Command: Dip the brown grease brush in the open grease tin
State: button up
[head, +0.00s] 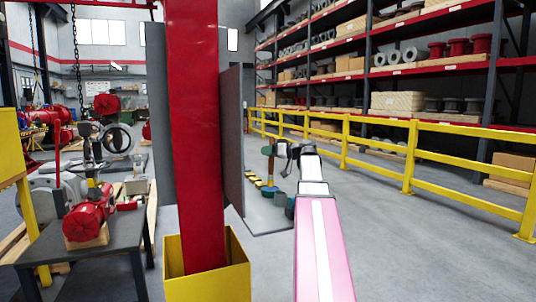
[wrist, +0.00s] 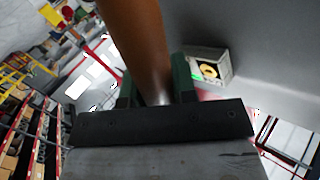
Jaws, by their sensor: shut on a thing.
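My gripper (head: 268,151) has green fingers and is shut on the brown grease brush (head: 270,168). In the wrist view the brown handle (wrist: 139,42) rises between the two fingers (wrist: 156,88). In the head view the brush hangs about upright, its lower end at or just above a small blue-teal tin (head: 269,193). Whether the bristles are inside that tin cannot be told. Two more dark teal containers, one nearer (head: 279,199) and one partly behind my arm (head: 290,207), stand to its right. Which tin is the open grease tin is too small to tell.
Several yellow pieces (head: 253,178) lie on the grey bench (head: 262,217) left of the tins. A red column (head: 195,130) with a yellow base stands left of my arm. A yellow railing (head: 375,171) runs behind. The wrist view shows a box with a yellow ring (wrist: 209,69).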

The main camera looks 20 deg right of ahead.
notch_tip(320, 180, up, 6)
jog(key=shift+r, duration=0.2)
dwell(0.6)
dwell(0.6)
